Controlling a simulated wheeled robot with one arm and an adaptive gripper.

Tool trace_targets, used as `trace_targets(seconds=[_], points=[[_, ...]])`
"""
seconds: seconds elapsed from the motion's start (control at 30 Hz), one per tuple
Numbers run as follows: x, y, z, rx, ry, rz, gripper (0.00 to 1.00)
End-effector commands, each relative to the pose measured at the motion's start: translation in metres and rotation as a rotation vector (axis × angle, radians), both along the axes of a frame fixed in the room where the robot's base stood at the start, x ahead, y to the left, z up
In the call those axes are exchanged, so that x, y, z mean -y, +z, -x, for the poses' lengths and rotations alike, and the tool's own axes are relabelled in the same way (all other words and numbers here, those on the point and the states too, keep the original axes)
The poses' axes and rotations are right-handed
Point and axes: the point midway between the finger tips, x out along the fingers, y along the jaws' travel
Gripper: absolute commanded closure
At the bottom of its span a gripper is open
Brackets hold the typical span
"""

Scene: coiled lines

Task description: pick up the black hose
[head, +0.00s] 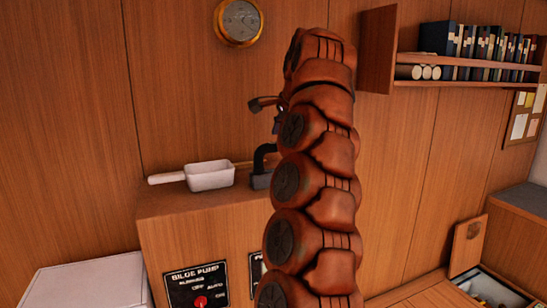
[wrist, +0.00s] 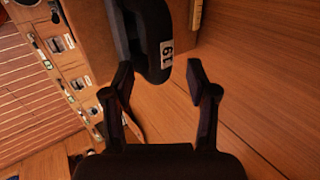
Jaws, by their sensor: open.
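The black hose (head: 262,160) is a dark bent shape standing on the wooden cabinet in the head view, partly hidden behind my arm. In the wrist view the hose (wrist: 153,28) comes down from the top, thick and curved, with a small white number tag on it. My gripper (wrist: 159,72) is open, its fingers spread on either side of the hose's rounded lower end. I cannot tell whether either finger touches it. In the head view, dark gripper parts (head: 266,104) show beside my arm, above the hose.
A white scoop-like container (head: 209,176) lies left of the hose on the cabinet (head: 200,220). A bilge pump panel (head: 197,287) is on its front. A round brass gauge (head: 238,22) hangs on the wall. A bookshelf (head: 470,84) juts out at upper right.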

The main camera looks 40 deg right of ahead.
Motion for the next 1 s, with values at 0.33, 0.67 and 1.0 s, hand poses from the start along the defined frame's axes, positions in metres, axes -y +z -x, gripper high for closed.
trace_targets(seconds=[0.33, 0.67, 1.0], points=[[0.0, -0.012, -0.009, -0.001, 0.004, -0.001, 0.42], [0.003, -0.031, -0.021, -0.003, 0.002, 0.0, 0.42], [0.004, -0.037, -0.025, -0.002, 0.001, 0.0, 0.42]])
